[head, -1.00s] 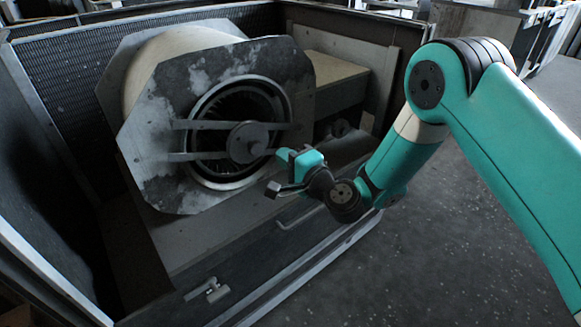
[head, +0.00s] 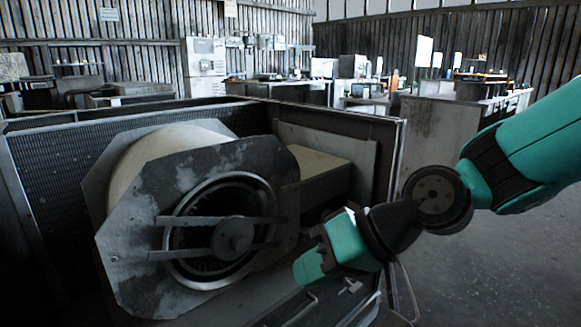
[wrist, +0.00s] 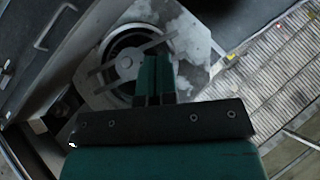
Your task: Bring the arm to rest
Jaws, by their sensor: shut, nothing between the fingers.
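My arm is teal with dark joints and reaches in from the right in the head view. My gripper (head: 309,266) is in front of the blower's round inlet, to its right, and looks apart from it. In the wrist view the gripper's teal fingers (wrist: 154,78) are together with nothing between them. They overlap the blower plate in that picture. The blower (head: 140,225) has a worn grey octagonal plate, a round inlet with two bars and a central hub (head: 233,237). The hub also shows in the wrist view (wrist: 126,62).
The blower sits in an open metal housing (head: 330,115) whose right wall stands close to my gripper. A beige block (head: 318,175) lies behind the plate. Open floor (head: 480,265) is to the right. Benches with equipment (head: 455,110) stand at the back.

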